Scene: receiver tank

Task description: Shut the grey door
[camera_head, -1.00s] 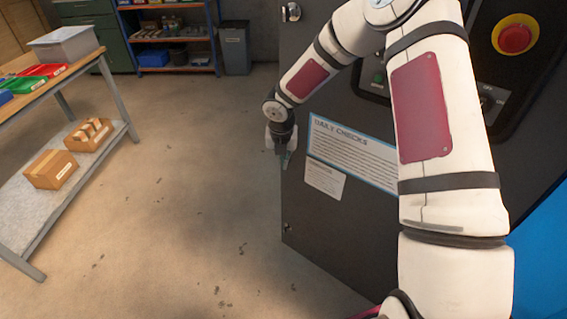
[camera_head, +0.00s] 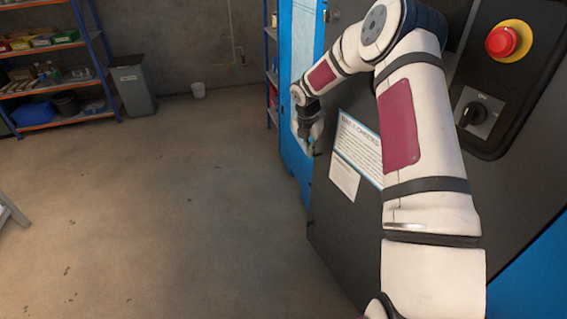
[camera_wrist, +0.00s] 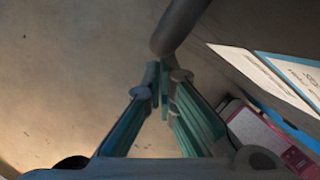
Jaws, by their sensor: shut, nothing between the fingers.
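The dark grey door (camera_head: 345,225) stands at the right in the head view, with a "Daily checks" sheet (camera_head: 357,150) and a smaller white notice on its face. Its left edge stands out in front of a blue cabinet (camera_head: 292,165); the gap between them is partly hidden. My gripper (camera_head: 311,150) is by the door's left edge, beside the sheet; my arm covers much of the door. In the wrist view my gripper (camera_wrist: 165,82) is shut and empty, its green fingertips close to a dark rounded bar (camera_wrist: 180,25). I cannot tell if they touch it.
A red stop button (camera_head: 508,41) and a black rotary switch (camera_head: 478,114) are on a panel at right. A shelf (camera_head: 60,42) and grey bin (camera_head: 133,90) stand at the back left. The floor (camera_head: 190,210) left of the door is clear.

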